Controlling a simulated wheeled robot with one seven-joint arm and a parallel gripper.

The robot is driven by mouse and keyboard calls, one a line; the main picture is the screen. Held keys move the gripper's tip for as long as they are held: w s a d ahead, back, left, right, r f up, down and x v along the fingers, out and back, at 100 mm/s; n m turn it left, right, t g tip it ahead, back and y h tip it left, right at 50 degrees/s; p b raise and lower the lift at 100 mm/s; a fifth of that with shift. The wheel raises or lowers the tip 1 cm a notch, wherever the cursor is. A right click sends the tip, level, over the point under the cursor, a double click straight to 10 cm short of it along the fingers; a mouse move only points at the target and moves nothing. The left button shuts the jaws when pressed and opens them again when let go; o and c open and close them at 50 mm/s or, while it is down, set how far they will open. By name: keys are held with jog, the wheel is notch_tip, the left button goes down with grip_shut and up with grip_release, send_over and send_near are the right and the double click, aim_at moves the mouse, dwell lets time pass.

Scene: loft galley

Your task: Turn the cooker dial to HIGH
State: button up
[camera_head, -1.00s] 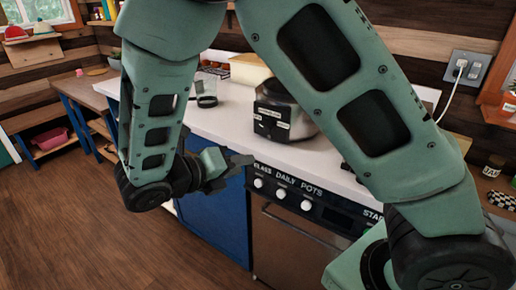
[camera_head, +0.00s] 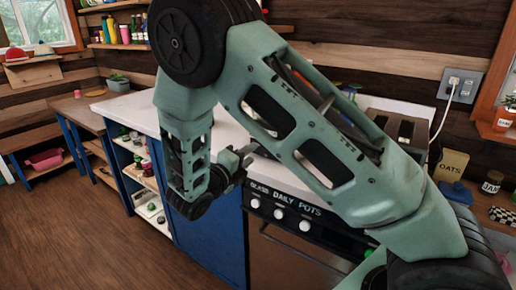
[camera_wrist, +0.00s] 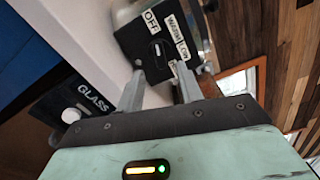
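The cooker's black front panel (camera_wrist: 150,35) shows in the wrist view, turned sideways, with white labels OFF, WARM and LOW. Its dark dial (camera_wrist: 158,50) has a small white mark and sits between these labels. Another label beside the right fingertip is partly covered and I cannot read it. My gripper (camera_wrist: 160,70) is open, its two fingers apart and pointing at the panel, with the dial beyond the gap. I cannot tell whether a fingertip touches the panel. In the head view my gripper (camera_head: 240,158) is above the counter's front edge, and my arm hides the cooker.
Below the counter (camera_head: 125,108) is an oven with white knobs (camera_head: 279,214) and GLASS, DAILY and POTS labels. A toaster (camera_head: 408,128), an OATS container (camera_head: 453,164) and a jar (camera_head: 491,182) stand to the right. Open shelves (camera_head: 148,185) are left of the blue cabinet.

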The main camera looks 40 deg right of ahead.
aim_at(261, 147)
jog(key=shift+x, duration=2.55)
grip_shut()
